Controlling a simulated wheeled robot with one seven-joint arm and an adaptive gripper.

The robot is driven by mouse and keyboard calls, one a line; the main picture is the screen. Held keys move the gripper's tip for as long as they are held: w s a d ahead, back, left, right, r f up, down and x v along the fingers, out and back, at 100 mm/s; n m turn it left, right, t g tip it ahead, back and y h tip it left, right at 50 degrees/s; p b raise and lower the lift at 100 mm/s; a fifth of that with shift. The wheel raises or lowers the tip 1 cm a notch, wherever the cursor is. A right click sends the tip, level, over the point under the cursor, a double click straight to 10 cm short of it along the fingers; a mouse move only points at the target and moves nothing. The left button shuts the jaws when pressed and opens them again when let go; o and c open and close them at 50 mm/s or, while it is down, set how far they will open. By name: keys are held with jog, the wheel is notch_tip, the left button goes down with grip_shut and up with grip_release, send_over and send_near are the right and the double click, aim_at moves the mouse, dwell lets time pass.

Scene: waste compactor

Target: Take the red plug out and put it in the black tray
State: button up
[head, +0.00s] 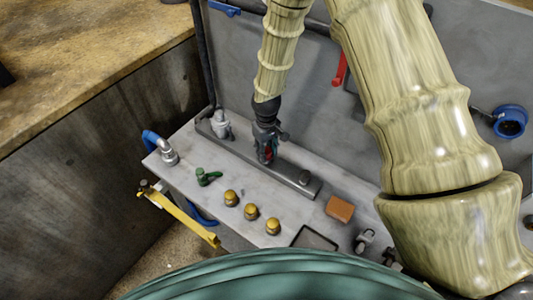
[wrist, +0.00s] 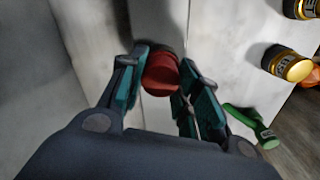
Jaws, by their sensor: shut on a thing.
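The red plug (wrist: 161,74) shows between the fingers of my gripper (wrist: 160,88) in the wrist view, with a finger on either side of it. In the head view my gripper (head: 266,153) is low over the dark rail at the back of the grey bench, with a bit of the red plug (head: 267,154) visible between the fingers. Whether the plug still sits in its seat is hard to tell. The black tray (head: 315,238) lies at the front edge of the bench, to the right of the brass knobs, and looks empty.
Several brass knobs (head: 250,211) and a green valve handle (head: 207,177) stand in front of the rail. An orange-brown block (head: 340,209) lies right of them. A grey fitting (head: 220,124) stands left of my gripper. A yellow bar (head: 185,217) hangs at the bench's front left.

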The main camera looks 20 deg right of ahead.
jog(key=o, duration=1.2)
jog(key=shift+c, duration=0.4)
